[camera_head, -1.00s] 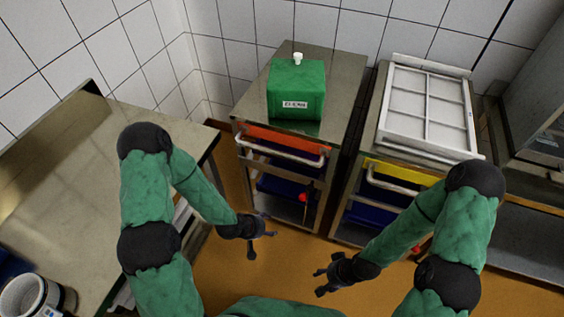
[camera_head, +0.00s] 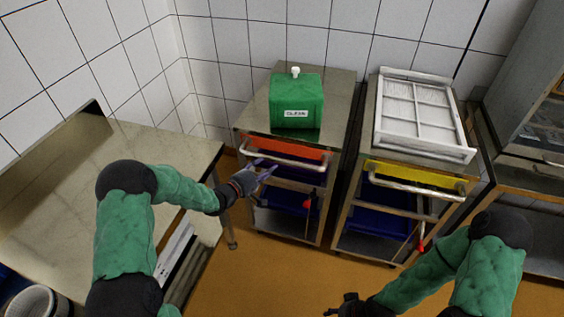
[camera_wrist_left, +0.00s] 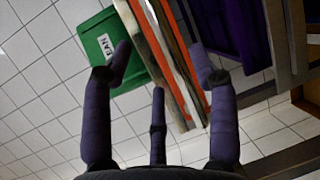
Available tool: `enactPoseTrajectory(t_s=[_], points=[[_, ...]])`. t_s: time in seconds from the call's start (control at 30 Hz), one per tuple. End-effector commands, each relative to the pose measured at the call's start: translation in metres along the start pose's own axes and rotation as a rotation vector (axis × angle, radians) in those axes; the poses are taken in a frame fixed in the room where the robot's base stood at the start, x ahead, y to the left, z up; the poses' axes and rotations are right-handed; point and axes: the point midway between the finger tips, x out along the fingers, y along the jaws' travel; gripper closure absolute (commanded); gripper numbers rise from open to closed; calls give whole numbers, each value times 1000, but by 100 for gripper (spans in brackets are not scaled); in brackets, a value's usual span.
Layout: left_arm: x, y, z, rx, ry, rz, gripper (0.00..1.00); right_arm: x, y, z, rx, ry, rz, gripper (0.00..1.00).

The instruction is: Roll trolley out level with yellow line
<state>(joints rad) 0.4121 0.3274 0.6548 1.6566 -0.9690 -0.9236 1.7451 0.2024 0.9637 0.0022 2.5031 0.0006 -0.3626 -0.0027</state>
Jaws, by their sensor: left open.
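Two steel trolleys stand side by side at the tiled wall. The left trolley (camera_head: 338,112) has a red-orange front band and a bar handle (camera_head: 285,160). The right trolley (camera_head: 362,165) has a yellow band and its own bar handle (camera_head: 418,185). My left gripper (camera_head: 262,172) is open at the left end of the left trolley's handle. In the left wrist view its fingers (camera_wrist_left: 165,75) spread either side of the steel and orange front edge; contact is unclear. My right gripper (camera_head: 338,304) is low over the floor, apart from both trolleys. I see no yellow floor line.
A green canister (camera_head: 297,98) stands on the left trolley, and a white frame (camera_head: 421,112) lies on the right one. A steel table (camera_head: 130,165) is at the left and a steel unit (camera_head: 535,185) at the right. The orange-brown floor (camera_head: 275,275) in front is clear.

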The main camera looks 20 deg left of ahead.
Motion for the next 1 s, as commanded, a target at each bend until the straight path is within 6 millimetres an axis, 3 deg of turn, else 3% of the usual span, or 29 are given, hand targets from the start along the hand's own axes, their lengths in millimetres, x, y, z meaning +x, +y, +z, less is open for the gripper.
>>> enactPoseTrajectory(t_s=[0.2,0.43,0.63,0.93,1.0], points=[[41,-3,1,1,-2,2,41,15,5,0,0,0,0,47],[74,-2,0,1,-1,1,41,25,9,-1,0,-1,0,47],[87,-1,0,1,1,0,41,28,10,-1,0,-1,0,47],[88,0,0,0,1,0,41,28,10,-1,0,-1,0,47],[88,0,0,0,1,0,61,28,10,-1,0,-1,0,47]])
